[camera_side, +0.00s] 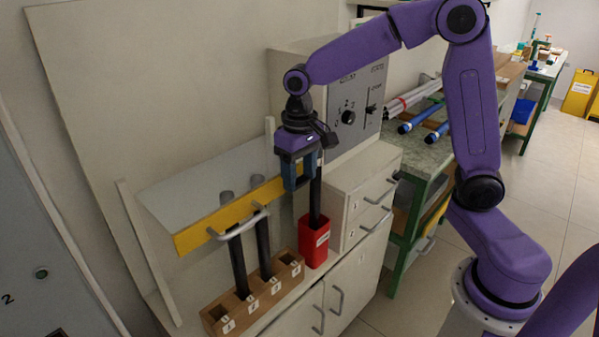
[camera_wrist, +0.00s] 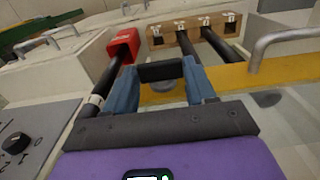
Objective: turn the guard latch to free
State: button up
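A grey control box (camera_side: 345,95) stands behind my gripper in the side view. It has a round black knob (camera_side: 348,117) with numerals and a dark lever (camera_side: 371,109) in a slot. Its lettering is too small to read, so I cannot tell which part is the guard latch. The guard is a pale panel (camera_side: 190,185) with a yellow front bar (camera_side: 215,222) and silver handle. My gripper (camera_side: 298,186) points down near the bar's right end. In the wrist view its blue fingers (camera_wrist: 160,68) are apart. A dark bar spans between their tips; whether they touch it is unclear.
A black rod (camera_side: 316,195) stands in a red holder (camera_side: 314,243), close beside my fingers. A wooden block (camera_side: 252,300) with several numbered slots holds more rods. Drawers (camera_side: 362,205) stand right of the holder. A green-framed bench (camera_side: 420,160) lies further right.

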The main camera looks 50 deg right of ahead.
aim_at(306, 177)
jog(key=y, duration=0.2)
jog(key=d+y, duration=0.1)
jog(key=y, duration=0.1)
jog(key=shift+d+f+y, duration=0.1)
jog(key=shift+d+y, duration=0.05)
jog(key=shift+y, duration=0.25)
jog(key=y, duration=0.3)
jog(key=d+y, duration=0.1)
jog(key=shift+f, duration=0.35)
jog(key=y, duration=0.2)
jog(key=f+y, duration=0.1)
jog(key=y, duration=0.2)
jog(key=shift+d, duration=0.2)
jog(key=shift+f+y, duration=0.2)
jog(key=shift+y, duration=0.8)
jog(key=shift+f+y, duration=0.2)
jog(key=shift+y, duration=0.8)
jog(key=o, duration=1)
jog(key=shift+o, duration=0.2)
